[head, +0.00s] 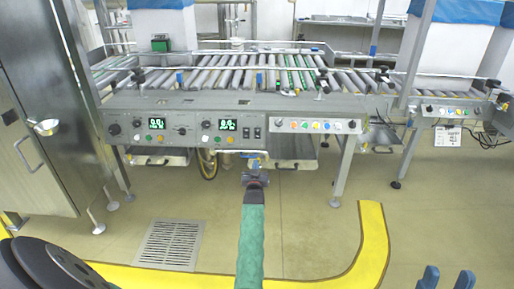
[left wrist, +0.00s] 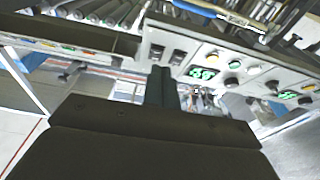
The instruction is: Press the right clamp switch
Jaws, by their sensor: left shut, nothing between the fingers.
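Two dark rocker switches sit side by side on the grey front panel, right of a green display; the right one (head: 257,133) is the picture's rightmost in the head view. The left one (head: 245,133) is next to it. My left gripper (head: 257,163), at the end of a green-sleeved arm, is shut and empty, appearing just below the switches in the head view. In the left wrist view its closed fingers (left wrist: 161,88) point toward the panel with two dark switches; contact cannot be told. My right gripper (head: 448,278) shows two blue fingertips set apart at the bottom right.
Green displays (head: 227,125) and knobs fill the panel's left part. A box of coloured buttons (head: 318,125) is to the right. A roller conveyor (head: 300,75) lies behind. A steel cabinet (head: 35,120) stands left. The floor in front is mostly clear, with yellow marking (head: 374,240).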

